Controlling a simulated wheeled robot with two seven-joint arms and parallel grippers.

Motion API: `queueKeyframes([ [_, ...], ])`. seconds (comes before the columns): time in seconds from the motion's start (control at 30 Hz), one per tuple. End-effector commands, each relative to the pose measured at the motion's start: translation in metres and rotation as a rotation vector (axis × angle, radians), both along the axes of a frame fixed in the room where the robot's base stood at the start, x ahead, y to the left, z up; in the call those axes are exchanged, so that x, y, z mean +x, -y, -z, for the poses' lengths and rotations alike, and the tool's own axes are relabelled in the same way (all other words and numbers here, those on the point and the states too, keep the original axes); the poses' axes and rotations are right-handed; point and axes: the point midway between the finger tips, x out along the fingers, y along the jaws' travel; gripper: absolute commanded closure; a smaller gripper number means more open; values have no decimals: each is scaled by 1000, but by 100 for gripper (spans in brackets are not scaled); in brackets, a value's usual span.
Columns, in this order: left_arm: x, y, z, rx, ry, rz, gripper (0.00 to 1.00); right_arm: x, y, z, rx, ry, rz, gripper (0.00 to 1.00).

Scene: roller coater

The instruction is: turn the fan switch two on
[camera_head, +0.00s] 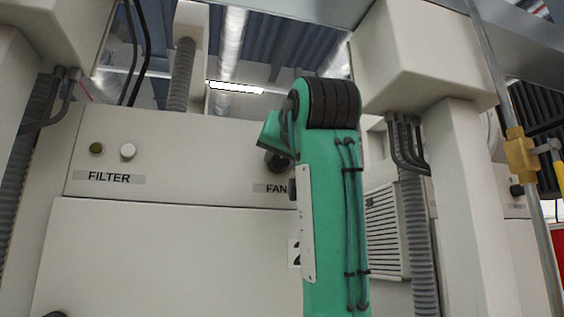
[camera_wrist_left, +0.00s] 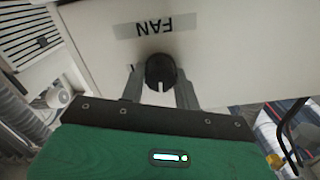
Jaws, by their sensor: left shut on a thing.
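The fan switch (camera_wrist_left: 161,70) is a round black knob with a light slot on the cream panel, close to the FAN label (camera_wrist_left: 168,25) in the left wrist view. My left gripper (camera_wrist_left: 160,88) has its two grey fingers on either side of the knob, shut on it. In the head view my green left arm stands in front of the panel and covers most of the knob and part of the FAN label (camera_head: 275,188). The left gripper (camera_head: 277,162) shows there only as a dark part by the panel. My right gripper is in neither view.
Grey hoses (camera_head: 416,235) and a pole with a yellow fitting (camera_head: 520,155) stand to the right.

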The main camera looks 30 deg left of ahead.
Motion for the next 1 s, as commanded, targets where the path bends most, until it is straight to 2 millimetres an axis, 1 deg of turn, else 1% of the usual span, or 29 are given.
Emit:
queueKeyframes([
  [0.03, 0, 0, 3, 21, -22, 1, 91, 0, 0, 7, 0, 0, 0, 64],
  [0.5, 0, 1, 4, 294, -341, -1, 91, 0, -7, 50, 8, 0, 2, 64],
  [1.0, 1, 2, 5, 603, -703, -1, 91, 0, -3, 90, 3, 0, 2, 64],
])
